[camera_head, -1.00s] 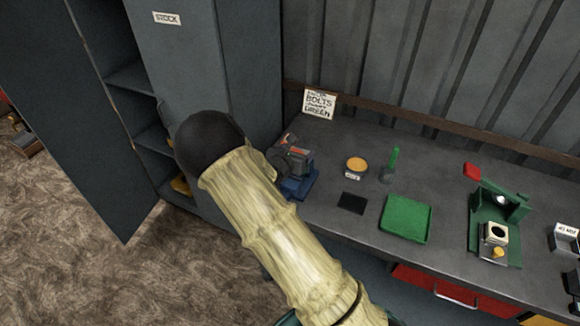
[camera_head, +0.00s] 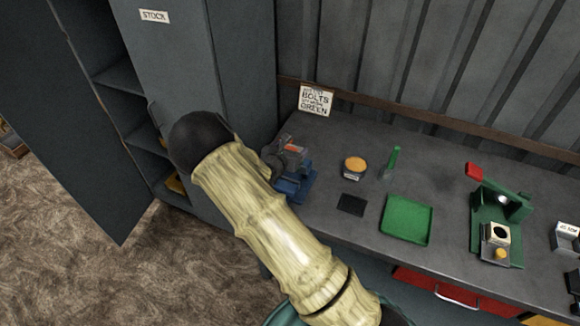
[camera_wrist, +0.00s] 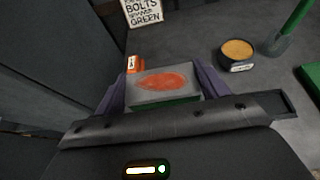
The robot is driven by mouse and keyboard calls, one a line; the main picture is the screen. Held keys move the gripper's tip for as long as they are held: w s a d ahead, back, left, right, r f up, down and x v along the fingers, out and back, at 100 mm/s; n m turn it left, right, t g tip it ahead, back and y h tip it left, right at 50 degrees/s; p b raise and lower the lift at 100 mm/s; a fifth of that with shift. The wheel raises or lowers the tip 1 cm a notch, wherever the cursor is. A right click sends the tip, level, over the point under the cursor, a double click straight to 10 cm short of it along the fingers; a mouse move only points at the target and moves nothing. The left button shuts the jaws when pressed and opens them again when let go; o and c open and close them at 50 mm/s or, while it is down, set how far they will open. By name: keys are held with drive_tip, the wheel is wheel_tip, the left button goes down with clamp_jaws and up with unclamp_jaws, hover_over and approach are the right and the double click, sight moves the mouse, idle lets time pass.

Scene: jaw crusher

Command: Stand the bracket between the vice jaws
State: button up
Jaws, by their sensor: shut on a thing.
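My gripper (camera_wrist: 163,84) is shut on a grey block-like piece, which I take to be the bracket (camera_wrist: 165,84). It has an orange-red patch on its near face and a green strip below, between two purple-blue fingers. The blue vice (camera_head: 297,187) stands at the left end of the bench in the head view. My forearm covers its left side, and my gripper's end is hard to separate from the grey and orange parts above it. The jaw gap is not visible, so I cannot tell whether the bracket is between the jaws or touching them.
On the bench are an orange-topped tin (camera_head: 355,166), a green upright tool (camera_head: 392,162), a dark pad (camera_head: 351,204), a green tray (camera_head: 427,221) and a green machine (camera_head: 484,204). A sign (camera_head: 315,100) stands behind. An open grey cabinet (camera_head: 195,60) borders the left.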

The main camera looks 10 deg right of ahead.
drive_tip(key=shift+f+p, duration=0.3)
drive_tip(key=shift+f, duration=1.1)
drive_tip(key=shift+f+p, duration=0.65)
drive_tip(key=shift+f, duration=1.45)
drive_tip(key=shift+f, duration=0.15)
drive_tip(key=o, duration=1.4)
drive_tip(key=shift+o, duration=0.2)
drive_tip(key=b+v, duration=0.3)
drive_tip(key=v, duration=0.9)
